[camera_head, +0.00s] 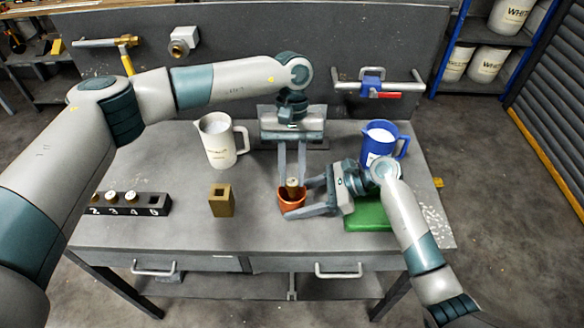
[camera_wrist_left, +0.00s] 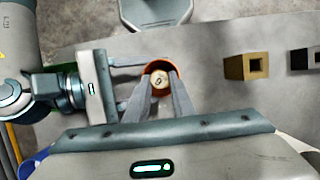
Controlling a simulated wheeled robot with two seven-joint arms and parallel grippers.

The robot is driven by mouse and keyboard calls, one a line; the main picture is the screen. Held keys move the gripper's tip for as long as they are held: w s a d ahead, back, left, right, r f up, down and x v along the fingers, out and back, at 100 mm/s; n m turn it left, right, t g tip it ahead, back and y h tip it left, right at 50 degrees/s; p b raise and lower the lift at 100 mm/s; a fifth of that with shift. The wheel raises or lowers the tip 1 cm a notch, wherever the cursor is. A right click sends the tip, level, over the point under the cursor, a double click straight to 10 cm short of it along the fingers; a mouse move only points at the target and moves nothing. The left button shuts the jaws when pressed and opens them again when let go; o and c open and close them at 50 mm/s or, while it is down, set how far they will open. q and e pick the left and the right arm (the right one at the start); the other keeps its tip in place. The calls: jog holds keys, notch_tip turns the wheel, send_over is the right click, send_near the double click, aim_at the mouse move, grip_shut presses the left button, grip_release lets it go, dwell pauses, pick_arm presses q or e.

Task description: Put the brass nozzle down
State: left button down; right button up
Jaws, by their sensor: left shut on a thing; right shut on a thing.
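The brass nozzle (camera_head: 292,184) stands upright in the mouth of a small orange cup (camera_head: 292,203). Its round pale top bears a numeral in the left wrist view (camera_wrist_left: 159,80). My left gripper (camera_head: 292,180) reaches down from above, shut on the nozzle, with a finger on each side. My right gripper (camera_head: 306,198) comes in from the right, shut on the orange cup at table level. The lower part of the nozzle is hidden inside the cup. The cup's rim also shows in the left wrist view (camera_wrist_left: 160,65).
A black numbered rack (camera_head: 150,205) with several slots and some round-topped pieces stands at left. A brass block (camera_head: 221,203) with a square hole stands left of the cup. A white jug (camera_head: 218,142), a blue jug (camera_head: 380,142) and a green object (camera_head: 368,214) are around. The front table strip is clear.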

aim_at(292, 179)
dwell(0.3)
pick_arm(q)
jog(key=c, duration=1.4)
grip_release()
jog(key=shift+c, duration=0.2)
jog(key=shift+r, duration=3.45)
pick_arm(e)
jog(key=o, duration=0.9)
jog(key=shift+c, duration=0.2)
